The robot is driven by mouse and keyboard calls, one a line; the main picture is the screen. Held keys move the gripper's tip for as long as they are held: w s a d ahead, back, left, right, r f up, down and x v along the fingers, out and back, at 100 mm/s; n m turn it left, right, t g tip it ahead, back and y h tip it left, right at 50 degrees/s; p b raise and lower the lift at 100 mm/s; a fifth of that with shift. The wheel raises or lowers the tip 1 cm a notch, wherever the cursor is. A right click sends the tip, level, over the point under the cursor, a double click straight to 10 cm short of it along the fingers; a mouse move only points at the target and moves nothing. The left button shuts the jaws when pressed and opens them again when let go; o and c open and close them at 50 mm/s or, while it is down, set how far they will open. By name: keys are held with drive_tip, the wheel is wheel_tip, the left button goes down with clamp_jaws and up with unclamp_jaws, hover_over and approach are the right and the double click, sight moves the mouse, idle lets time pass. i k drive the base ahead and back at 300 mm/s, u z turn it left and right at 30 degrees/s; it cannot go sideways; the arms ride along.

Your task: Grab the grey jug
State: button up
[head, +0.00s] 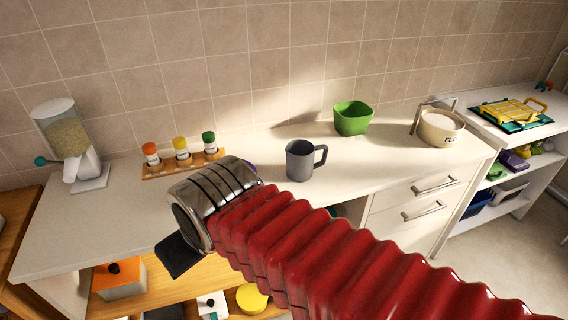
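The grey jug (299,161) stands upright on the white countertop in the middle of the head view. Its handle points right. My arm, in a red ribbed sleeve, reaches in from the lower right and ends in a chrome wrist to the left of the jug and nearer to me. Below the wrist a dark part of my gripper (180,257) shows over the counter's front edge. The rest of the gripper is hidden, so its opening cannot be told. The gripper is apart from the jug.
A green pot (352,119) stands behind and right of the jug. A spice rack (183,163) with three jars is at the left, beside a cereal dispenser (70,143). A flour container (441,128) stands at the right. Open shelves with a yellow-lidded item (251,298) are below.

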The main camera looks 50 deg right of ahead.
sight(301, 165)
drive_tip(key=u, duration=0.55)
drive_tip(key=k, duration=0.95)
drive_tip(key=z, duration=0.9)
drive_tip(key=i, duration=0.95)
